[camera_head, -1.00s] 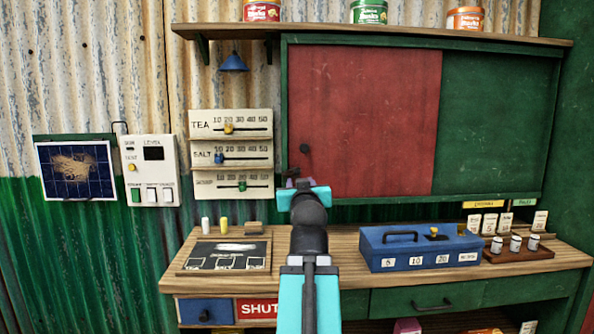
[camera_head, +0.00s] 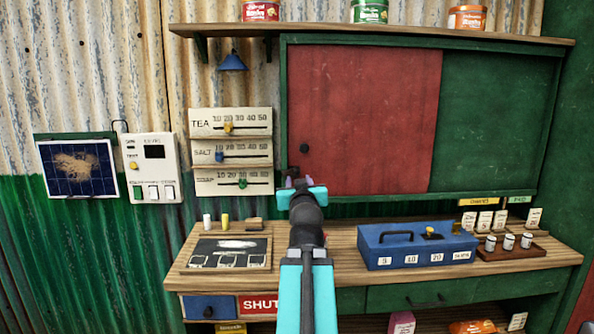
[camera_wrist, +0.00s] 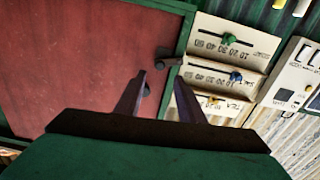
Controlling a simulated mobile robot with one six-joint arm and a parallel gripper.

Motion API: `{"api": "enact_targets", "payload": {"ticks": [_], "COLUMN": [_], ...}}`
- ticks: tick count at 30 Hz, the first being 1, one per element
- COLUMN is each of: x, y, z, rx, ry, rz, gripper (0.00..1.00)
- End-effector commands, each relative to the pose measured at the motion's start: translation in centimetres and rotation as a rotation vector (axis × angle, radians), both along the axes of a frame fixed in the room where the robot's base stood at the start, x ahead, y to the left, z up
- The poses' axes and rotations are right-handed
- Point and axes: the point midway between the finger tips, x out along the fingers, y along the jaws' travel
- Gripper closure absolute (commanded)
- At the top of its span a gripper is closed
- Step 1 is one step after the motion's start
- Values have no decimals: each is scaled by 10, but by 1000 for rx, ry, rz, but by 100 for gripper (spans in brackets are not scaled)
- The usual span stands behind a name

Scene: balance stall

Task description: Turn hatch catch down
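The hatch is a red sliding panel (camera_head: 370,110) in a green frame, also large in the wrist view (camera_wrist: 80,60), which looks upside down. The catch (camera_wrist: 168,60) is a small dark lever at the panel's edge beside the green frame. It lies roughly level in the wrist view; in the head view it is a small dark shape (camera_head: 293,172) just above my fingertips. A round black knob (camera_head: 304,148) sits on the panel above it. My gripper (camera_head: 299,183) is open and empty, its fingers (camera_wrist: 160,76) apart just short of the catch. I see no clear contact.
The slider board (camera_head: 231,153) with TEA and SALT scales is close left of the catch. Below stands a wooden counter (camera_head: 340,240) with a blue cash box (camera_head: 415,255) and a chalk slate (camera_head: 229,266). A shelf with tins runs above.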

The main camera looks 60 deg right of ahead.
Motion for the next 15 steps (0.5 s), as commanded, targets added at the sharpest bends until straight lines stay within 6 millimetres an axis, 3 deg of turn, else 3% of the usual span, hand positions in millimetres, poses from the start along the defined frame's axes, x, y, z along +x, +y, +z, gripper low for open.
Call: {"api": "enact_targets", "payload": {"ticks": [15], "x": [10], "y": [-11], "z": [3], "rx": [2], "ry": [0], "rz": [2], "gripper": [65]}}
